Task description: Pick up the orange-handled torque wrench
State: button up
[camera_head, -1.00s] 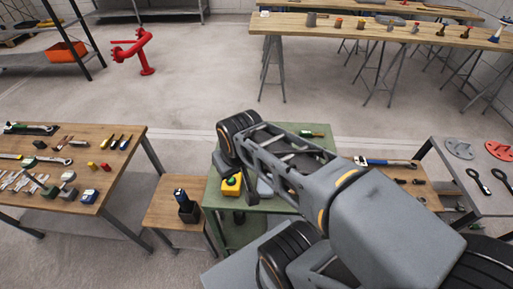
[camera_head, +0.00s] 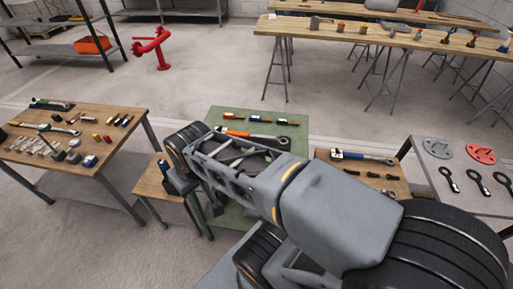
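A wrench with an orange handle (camera_head: 233,132) lies on the green table (camera_head: 290,121), in the middle of the head view. Its steel end runs to the right, to the upper edge of my arm. My arm crosses the picture from the lower right and covers the near part of the green table. My gripper is hidden, so its fingers and what they may hold cannot be seen.
Several small tools (camera_head: 258,119) lie behind the wrench. A blue-handled wrench (camera_head: 362,156) lies on the wooden table to the right. A tool-covered wooden table (camera_head: 108,116) stands left. A small low table (camera_head: 150,184) with a dark object (camera_head: 177,180) is close to my arm.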

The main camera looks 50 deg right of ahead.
aim_at(236, 134)
jog(key=k, duration=0.55)
jog(key=z, duration=0.95)
jog(key=i, duration=0.45)
jog(key=u, duration=0.05)
